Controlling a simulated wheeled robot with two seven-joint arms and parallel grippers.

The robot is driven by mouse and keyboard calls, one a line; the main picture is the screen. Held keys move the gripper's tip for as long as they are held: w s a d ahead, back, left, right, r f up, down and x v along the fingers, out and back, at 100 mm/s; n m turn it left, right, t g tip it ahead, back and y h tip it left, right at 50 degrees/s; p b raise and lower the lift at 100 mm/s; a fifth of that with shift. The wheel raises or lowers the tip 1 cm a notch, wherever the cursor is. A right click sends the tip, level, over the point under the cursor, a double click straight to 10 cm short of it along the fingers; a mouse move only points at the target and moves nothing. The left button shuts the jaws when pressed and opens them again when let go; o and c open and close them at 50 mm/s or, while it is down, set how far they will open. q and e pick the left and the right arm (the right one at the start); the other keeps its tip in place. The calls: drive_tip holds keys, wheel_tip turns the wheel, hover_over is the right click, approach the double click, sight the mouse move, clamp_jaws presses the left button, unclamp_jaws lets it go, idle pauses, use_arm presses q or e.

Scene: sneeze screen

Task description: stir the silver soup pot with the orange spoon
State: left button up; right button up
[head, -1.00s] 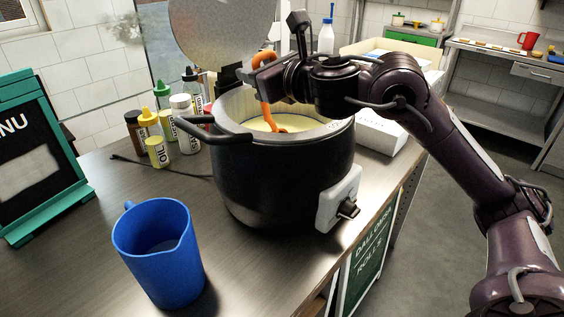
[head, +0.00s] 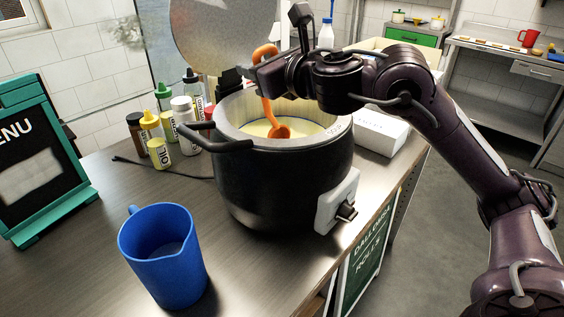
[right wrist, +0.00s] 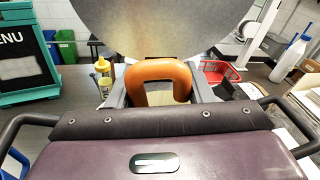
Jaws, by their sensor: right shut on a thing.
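The soup pot (head: 270,185) has a dark outer body and a silver inner rim. It stands on the counter with its round lid (head: 225,35) raised at the back, and holds pale yellow soup (head: 252,130). My right gripper (head: 262,72) is over the pot's back rim, shut on the orange spoon (head: 268,108). The spoon hangs steeply down, its bowl at the soup's surface inside the pot. In the right wrist view the spoon's looped handle (right wrist: 160,70) shows between the fingers, in front of the lid. My left gripper is not in view.
A blue jug (head: 163,255) stands front left of the pot. Several condiment bottles (head: 160,152) stand close behind the pot's left side. A menu board (head: 40,160) is at the far left, and a white box (head: 380,132) is right of the pot. Bare counter lies between jug and menu board.

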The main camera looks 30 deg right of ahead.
wheel_tip(320, 180, up, 10)
drive_tip(key=p, duration=0.8)
drive_tip(key=shift+r+p, duration=0.25)
drive_tip(key=shift+p, duration=0.15)
drive_tip(key=shift+a+r, duration=0.1)
drive_tip(key=shift+r, duration=0.15)
wheel_tip(320, 180, up, 2)
drive_tip(key=p, duration=0.2)
drive_tip(key=shift+r+p, duration=0.25)
drive_tip(key=shift+p, duration=0.1)
